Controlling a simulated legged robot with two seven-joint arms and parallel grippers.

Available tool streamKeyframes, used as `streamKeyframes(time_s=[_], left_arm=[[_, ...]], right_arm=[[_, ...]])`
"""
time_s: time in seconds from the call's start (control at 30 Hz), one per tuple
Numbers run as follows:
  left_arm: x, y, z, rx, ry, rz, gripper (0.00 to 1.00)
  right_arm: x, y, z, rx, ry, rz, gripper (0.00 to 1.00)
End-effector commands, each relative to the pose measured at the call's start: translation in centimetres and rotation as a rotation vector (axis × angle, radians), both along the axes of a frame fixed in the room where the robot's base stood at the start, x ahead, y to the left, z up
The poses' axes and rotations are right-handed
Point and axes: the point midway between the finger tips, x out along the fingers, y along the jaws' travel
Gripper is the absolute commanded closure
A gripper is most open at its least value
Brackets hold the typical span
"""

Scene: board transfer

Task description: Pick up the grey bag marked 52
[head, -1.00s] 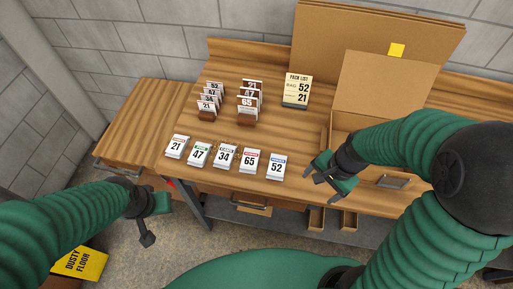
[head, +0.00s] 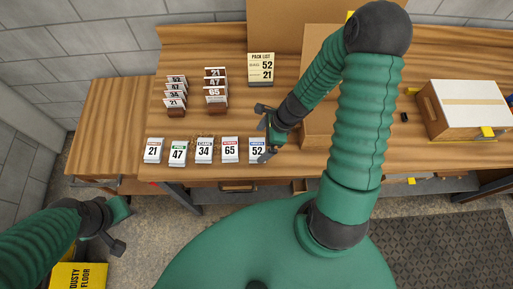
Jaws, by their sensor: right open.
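The bag marked 52 (head: 257,146) is a small pale grey-white packet with a blue band, at the right end of the front row on the wooden bench. My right gripper (head: 267,134) is open at the right edge of this bag, with its fingers spread and nothing visible between them. It overlaps the bag's right side in the picture; I cannot tell whether it touches. My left gripper (head: 117,226) hangs at the lower left, in front of the bench and far from the bag; its jaw opening is unclear.
Bags marked 21, 47, 34 and 65 (head: 230,149) stand to its left. Card racks (head: 216,92) and a pack list reading 52 and 21 (head: 261,69) stand behind. An open cardboard box (head: 318,125) is partly hidden by my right arm. A closed carton (head: 470,107) sits at right.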

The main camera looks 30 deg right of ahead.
Motion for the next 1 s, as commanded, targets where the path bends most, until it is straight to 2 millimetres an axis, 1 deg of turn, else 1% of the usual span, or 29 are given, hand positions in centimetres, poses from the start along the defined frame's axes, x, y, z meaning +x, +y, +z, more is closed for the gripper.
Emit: streamKeyframes(time_s=[0.03, 0.1, 0.2, 0.43, 0.47, 1.0], left_arm=[[0.0, 0.0, 0.0, 0.0, 0.0, 0.0, 0.64], [0.0, 0.0, -0.2, 0.0, 0.0, 0.001, 0.64], [0.0, 0.0, -0.4, 0.0, 0.0, 0.001, 0.64], [0.0, 0.0, -0.3, 0.0, 0.0, 0.0, 0.64], [0.0, 0.0, -0.3, 0.0, 0.0, 0.0, 0.64], [0.0, 0.0, -0.3, 0.0, 0.0, 0.001, 0.64]], right_arm=[[0.0, 0.3, -1.0, 0.006, 0.003, -0.003, 0.0], [0.3, 0.7, -2.2, 0.006, 0.003, -0.003, 0.0], [0.6, 0.9, -3.4, 0.004, 0.001, -0.002, 0.0], [0.8, 1.0, -3.7, 0.002, 0.001, -0.001, 0.0], [0.8, 1.0, -3.7, 0.002, 0.001, -0.001, 0.03], [0.8, 1.0, -3.6, 0.001, 0.0, 0.0, 0.73]])
